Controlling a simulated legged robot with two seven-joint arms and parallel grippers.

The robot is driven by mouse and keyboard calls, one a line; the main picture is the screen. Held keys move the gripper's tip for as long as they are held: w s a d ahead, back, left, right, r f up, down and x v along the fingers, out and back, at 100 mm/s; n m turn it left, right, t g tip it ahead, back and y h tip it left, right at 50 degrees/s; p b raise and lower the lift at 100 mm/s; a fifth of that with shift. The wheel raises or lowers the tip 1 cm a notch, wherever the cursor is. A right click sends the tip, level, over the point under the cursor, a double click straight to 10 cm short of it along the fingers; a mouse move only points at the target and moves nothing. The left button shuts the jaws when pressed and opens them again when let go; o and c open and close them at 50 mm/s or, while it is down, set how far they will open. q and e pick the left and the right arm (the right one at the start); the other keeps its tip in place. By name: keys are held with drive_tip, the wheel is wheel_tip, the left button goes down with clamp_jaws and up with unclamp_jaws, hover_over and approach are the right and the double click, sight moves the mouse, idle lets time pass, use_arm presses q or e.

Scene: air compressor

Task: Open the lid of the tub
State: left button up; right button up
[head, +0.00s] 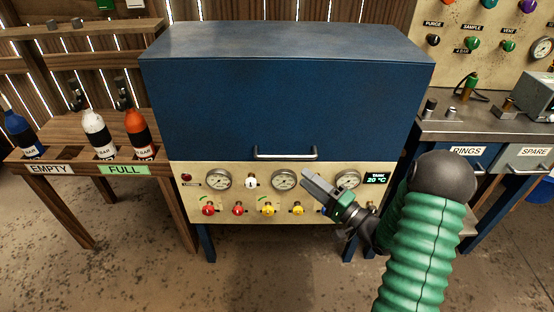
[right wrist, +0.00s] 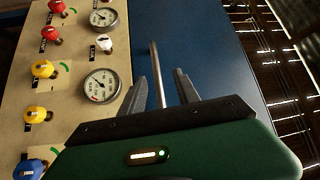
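The tub is a large blue box with a flat blue lid (head: 285,95), which is down over the cream control panel (head: 185,211). A silver bar handle (head: 284,155) runs along the lid's lower front edge; it also shows in the right wrist view (right wrist: 155,70). My right gripper (head: 308,178) is just below the handle's right part, in front of the panel. In the right wrist view its two fingers (right wrist: 160,78) are apart, with the handle showing between them. I cannot tell whether the bar is within their reach. My left gripper is not in view.
Gauges (head: 284,180) and coloured knobs (head: 268,208) line the panel under the lid. A wooden rack (head: 60,148) with several bottles stands at left. A metal bench (head: 470,125) with drawers and fittings stands close at right. The floor in front is clear.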

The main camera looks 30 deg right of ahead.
sight(282, 155)
drive_tip(key=x, duration=0.4)
drive_tip(key=b+x, duration=0.1)
drive_tip(key=x, duration=0.3)
drive_tip(key=d+b+x, duration=0.1)
drive_tip(key=x, duration=0.2)
drive_tip(key=shift+w+f, duration=0.3)
drive_tip(key=shift+w, duration=0.3)
drive_tip(key=shift+d+f, duration=0.15)
drive_tip(key=shift+d, duration=0.4)
drive_tip(key=shift+d+f, duration=0.1)
drive_tip(key=shift+d, duration=0.1)
drive_tip(key=shift+c, duration=1.2)
drive_tip(key=shift+d+m, duration=0.1)
drive_tip(key=shift+m, duration=0.2)
drive_tip(key=shift+c, duration=1.2)
drive_tip(key=shift+s, duration=0.1)
drive_tip(key=shift+c, duration=1.2)
drive_tip(key=shift+a, duration=0.45)
clamp_jaws()
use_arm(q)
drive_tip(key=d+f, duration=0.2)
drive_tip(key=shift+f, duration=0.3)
